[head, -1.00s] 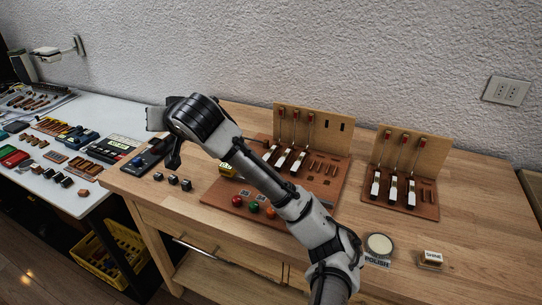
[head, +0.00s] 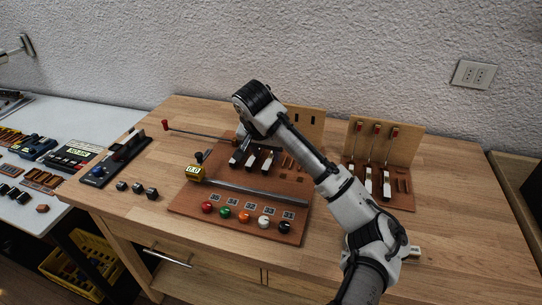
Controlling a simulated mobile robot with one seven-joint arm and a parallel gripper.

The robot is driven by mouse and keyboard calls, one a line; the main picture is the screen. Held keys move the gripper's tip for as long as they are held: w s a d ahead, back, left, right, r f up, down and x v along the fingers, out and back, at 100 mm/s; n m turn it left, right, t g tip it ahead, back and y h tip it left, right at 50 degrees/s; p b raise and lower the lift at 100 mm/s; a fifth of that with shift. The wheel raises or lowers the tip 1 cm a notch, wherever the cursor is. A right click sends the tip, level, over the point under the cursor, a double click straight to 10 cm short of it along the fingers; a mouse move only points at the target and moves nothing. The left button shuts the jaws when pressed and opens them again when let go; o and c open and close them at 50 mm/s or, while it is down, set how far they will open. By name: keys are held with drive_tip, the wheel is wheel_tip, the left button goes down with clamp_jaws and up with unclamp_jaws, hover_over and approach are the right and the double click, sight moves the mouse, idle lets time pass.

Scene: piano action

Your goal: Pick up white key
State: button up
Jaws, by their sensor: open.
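The white keys stand in two wooden piano-action models. In the middle model, one white key (head: 251,158) and another beside it (head: 267,161) show to the right of my gripper. Any key directly behind the gripper is hard to make out. The right model holds more white keys (head: 386,188), partly hidden by my arm. My gripper (head: 237,157) is open and points down at the left end of the middle row. It is small and dark here, and I cannot tell whether it touches a key. I see nothing held in it.
A metal bar (head: 250,190) and several coloured knobs (head: 245,217) lie on the brown board before the middle keys. A red-tipped rod (head: 198,132) reaches left. A yellow gauge (head: 195,171) and small dark cubes (head: 137,188) stand left. The bench's right side is mostly clear.

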sight(267, 164)
drive_tip(key=shift+a+p+x, duration=0.15)
drive_tip(key=shift+p+x, duration=0.35)
drive_tip(key=shift+x, duration=1)
drive_tip(key=shift+a+p+x, duration=0.1)
drive_tip(key=shift+p+x, duration=0.4)
drive_tip(key=shift+x, duration=1)
drive_tip(key=shift+s, duration=0.1)
drive_tip(key=shift+c, duration=0.3)
clamp_jaws()
